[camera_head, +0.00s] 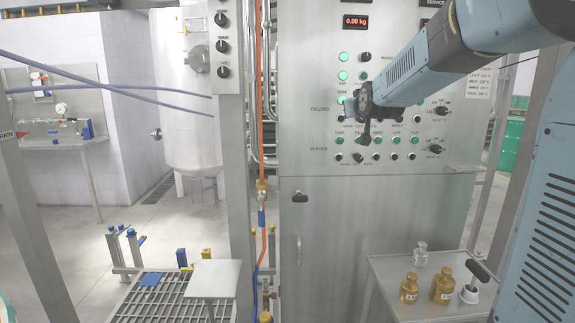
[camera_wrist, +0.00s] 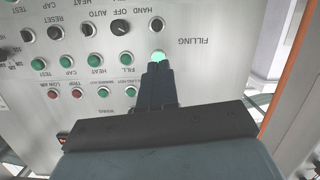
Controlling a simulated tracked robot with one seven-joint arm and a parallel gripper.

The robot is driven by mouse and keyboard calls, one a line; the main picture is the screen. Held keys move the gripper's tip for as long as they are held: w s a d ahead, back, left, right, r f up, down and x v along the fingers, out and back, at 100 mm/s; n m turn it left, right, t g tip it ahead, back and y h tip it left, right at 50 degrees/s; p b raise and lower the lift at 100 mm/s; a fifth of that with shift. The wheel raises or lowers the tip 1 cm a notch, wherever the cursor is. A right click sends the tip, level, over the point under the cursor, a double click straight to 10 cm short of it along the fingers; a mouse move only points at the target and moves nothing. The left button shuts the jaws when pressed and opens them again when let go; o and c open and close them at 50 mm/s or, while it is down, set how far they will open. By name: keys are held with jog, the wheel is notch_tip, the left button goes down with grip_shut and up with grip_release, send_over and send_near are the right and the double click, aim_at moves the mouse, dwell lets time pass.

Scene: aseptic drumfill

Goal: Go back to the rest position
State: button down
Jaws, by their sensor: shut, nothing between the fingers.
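My gripper (camera_wrist: 158,72) is shut and empty, its two dark fingers side by side in the wrist view. It points at the steel control panel (camera_wrist: 205,88), which appears upside down there. The fingertips lie just below a brightly lit green button (camera_wrist: 157,56) near the FILLING label; I cannot tell whether they touch it. In the head view my gripper (camera_head: 366,136) is in front of the control cabinet (camera_head: 385,225), and my arm reaches in from the upper right. The fingers are small and dark there, and part of the button rows is hidden behind the arm.
A red display (camera_head: 355,22) reads 0.00 kg. A side table (camera_head: 400,285) at lower right holds brass weights (camera_head: 442,287) and small metal pieces. A grated stand (camera_head: 165,300) with a pale plate (camera_head: 213,279) is at lower left. A post (camera_head: 237,170) with an orange hose stands left of the cabinet.

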jog(key=s+f+g, duration=0.3)
jog(key=s+f, duration=0.2)
jog(key=s, duration=0.8)
jog(key=s+f+m+g, duration=0.1)
jog(key=s+f+g, duration=0.2)
jog(key=s, duration=1.1)
jog(key=s+f+g, duration=0.4)
jog(key=s+f, duration=0.3)
jog(key=s, duration=0.6)
jog(key=shift+s+d+f+m, duration=0.2)
jog(key=shift+d+f+m, duration=0.05)
jog(key=shift+d+m, duration=0.2)
